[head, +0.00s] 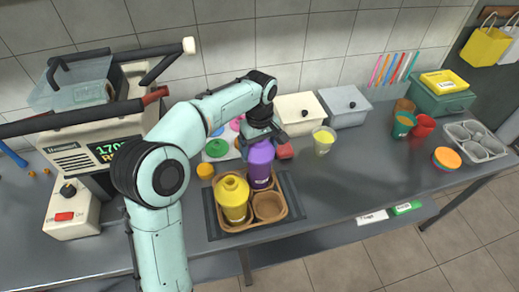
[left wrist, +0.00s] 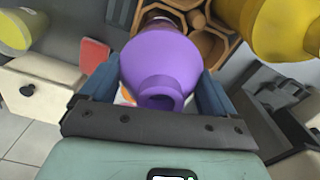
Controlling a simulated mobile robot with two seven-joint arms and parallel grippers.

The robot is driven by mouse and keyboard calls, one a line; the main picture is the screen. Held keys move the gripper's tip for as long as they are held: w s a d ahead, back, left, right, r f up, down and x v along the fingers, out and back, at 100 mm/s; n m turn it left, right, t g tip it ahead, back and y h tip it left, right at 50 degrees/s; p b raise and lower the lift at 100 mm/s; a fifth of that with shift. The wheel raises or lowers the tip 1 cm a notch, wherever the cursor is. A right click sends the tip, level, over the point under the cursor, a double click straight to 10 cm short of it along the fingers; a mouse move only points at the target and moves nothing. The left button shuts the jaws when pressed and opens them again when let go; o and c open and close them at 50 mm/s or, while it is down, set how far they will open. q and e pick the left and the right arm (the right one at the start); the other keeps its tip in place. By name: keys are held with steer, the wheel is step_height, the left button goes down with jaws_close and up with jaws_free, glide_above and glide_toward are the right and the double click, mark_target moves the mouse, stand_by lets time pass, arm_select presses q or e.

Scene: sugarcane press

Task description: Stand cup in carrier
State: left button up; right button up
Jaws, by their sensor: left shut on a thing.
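The purple cup (head: 261,163), with a narrowed top, is upright in the head view. My left gripper (head: 262,141) is shut on its upper part. In the left wrist view the purple cup (left wrist: 158,65) sits between both fingers of the gripper (left wrist: 156,88). The brown carrier (head: 247,226) has several compartments. The cup's lower end is at the carrier's back right compartment; whether it rests on the floor there is hidden. A yellow cup (head: 233,196) stands in the left compartment. The front right compartment is empty. The carrier (left wrist: 208,42) also shows in the wrist view.
The carrier stands on a dark mat (head: 291,193) near the counter's front edge. A red block (head: 285,151), a pale yellow cup (head: 324,141) and lidded boxes (head: 298,113) are behind it. The press (head: 95,145) stands left. The counter right of the mat is clear.

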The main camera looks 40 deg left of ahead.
arm_select(q)
steer(key=shift+f, duration=0.4)
arm_select(e)
steer(key=shift+f, duration=0.1)
arm_select(q)
steer(key=o, duration=1.7)
steer(key=shift+f, duration=0.1)
step_height(320, 180, up, 12)
steer(key=p, duration=0.2)
steer(key=shift+r+p, duration=0.2)
steer(key=shift+p, duration=0.15)
arm_select(e)
steer(key=w+r, duration=0.2)
steer(key=r, duration=0.1)
steer(key=shift+r, duration=0.25)
arm_select(q)
steer(key=shift+f, duration=0.1)
